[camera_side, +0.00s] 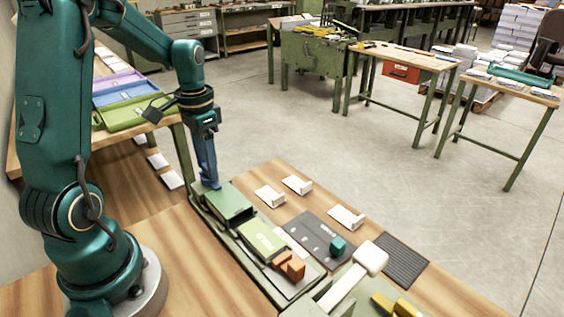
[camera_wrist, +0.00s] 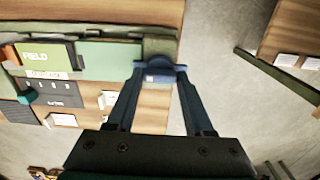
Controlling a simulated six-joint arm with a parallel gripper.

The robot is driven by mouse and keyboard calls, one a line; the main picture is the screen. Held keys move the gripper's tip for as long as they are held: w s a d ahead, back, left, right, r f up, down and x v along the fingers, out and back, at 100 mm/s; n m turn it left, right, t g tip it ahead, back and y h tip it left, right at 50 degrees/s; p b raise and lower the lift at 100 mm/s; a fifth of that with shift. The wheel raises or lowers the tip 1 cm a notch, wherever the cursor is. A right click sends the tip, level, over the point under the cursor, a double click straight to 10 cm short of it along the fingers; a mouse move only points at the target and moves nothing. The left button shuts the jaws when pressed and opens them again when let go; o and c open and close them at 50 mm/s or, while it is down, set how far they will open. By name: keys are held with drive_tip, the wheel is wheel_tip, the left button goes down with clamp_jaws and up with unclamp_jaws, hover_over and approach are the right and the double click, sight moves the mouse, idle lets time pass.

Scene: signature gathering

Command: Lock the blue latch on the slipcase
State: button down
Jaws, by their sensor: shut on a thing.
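The green slipcase (camera_side: 229,203) lies in a long green holder on the wooden table in the side view. In the wrist view it is the plain green block (camera_wrist: 108,54) left of my gripper. My gripper (camera_side: 212,186) points down at the slipcase's far end. In the wrist view my gripper (camera_wrist: 159,68) has its fingers on both sides of the blue latch (camera_wrist: 160,77) and is shut on it. The latch sits at the slipcase's right end there. In the side view the latch is hard to tell from the fingers.
A green block marked FIELD (camera_wrist: 42,54) lies beside the slipcase, with orange blocks (camera_side: 290,265) beyond it. A dark board (camera_side: 308,230) with a teal piece (camera_side: 338,246) and several white cards (camera_side: 297,184) lie to the right. A white-headed handle (camera_side: 370,256) stands nearer the camera.

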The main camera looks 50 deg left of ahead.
drive_tip(key=shift+c, duration=1.4)
unclamp_jaws()
drive_tip(key=shift+r, duration=0.1)
drive_tip(key=shift+r, duration=2.5)
